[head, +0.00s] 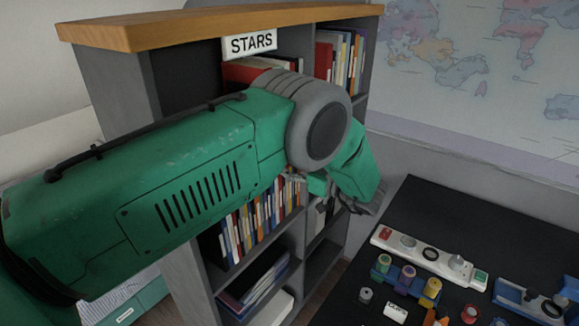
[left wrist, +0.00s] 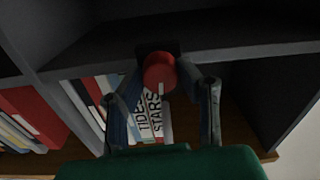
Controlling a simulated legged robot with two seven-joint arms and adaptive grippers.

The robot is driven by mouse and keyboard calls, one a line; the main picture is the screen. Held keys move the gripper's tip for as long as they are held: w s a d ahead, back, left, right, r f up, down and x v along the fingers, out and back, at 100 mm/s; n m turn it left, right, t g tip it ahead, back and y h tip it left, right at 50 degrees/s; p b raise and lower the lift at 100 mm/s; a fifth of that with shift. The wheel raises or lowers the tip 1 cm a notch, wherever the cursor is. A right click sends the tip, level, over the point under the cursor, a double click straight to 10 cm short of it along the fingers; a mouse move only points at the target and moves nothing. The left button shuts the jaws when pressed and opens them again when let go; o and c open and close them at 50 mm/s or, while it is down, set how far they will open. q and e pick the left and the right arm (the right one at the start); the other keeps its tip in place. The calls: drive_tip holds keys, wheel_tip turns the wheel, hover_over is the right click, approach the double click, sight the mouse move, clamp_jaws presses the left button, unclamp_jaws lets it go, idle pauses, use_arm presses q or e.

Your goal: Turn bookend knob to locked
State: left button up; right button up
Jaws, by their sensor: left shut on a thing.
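The red bookend knob (left wrist: 159,71) sits on a dark mount inside a shelf in the left wrist view. My left gripper (left wrist: 166,78) has one finger on each side of the knob and is shut on it. A small pale mark shows at the knob's lower edge; I cannot read its setting. In the head view, my green left arm reaches across the bookshelf, and the gripper (head: 352,206) is partly seen at its right side. The arm hides the knob there. My right gripper is not in view.
Books titled TIDES and STARS (left wrist: 152,116) stand close by the knob, between the fingers in the picture. The grey bookshelf (head: 178,225) has a wooden top (head: 210,27) and a STARS sign (head: 250,44). A black table (head: 440,208) at right holds a power strip (head: 430,257) and small items.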

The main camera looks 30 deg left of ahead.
use_arm(q)
drive_tip(key=shift+w+r+m+t, duration=0.1)
drive_tip(key=shift+m+t, duration=0.15)
drive_tip(key=shift+m, duration=4.1)
drive_tip(key=shift+r+m+t, duration=0.1)
drive_tip(key=shift+m+t, duration=0.15)
drive_tip(key=shift+m, duration=4.1)
drive_tip(key=shift+f, duration=0.1)
drive_tip(key=o, duration=1.1)
drive_tip(key=shift+o, duration=0.2)
drive_tip(key=d+f, duration=0.1)
drive_tip(key=d, duration=1.1)
drive_tip(key=shift+s+d, duration=0.15)
drive_tip(key=shift+s, duration=0.1)
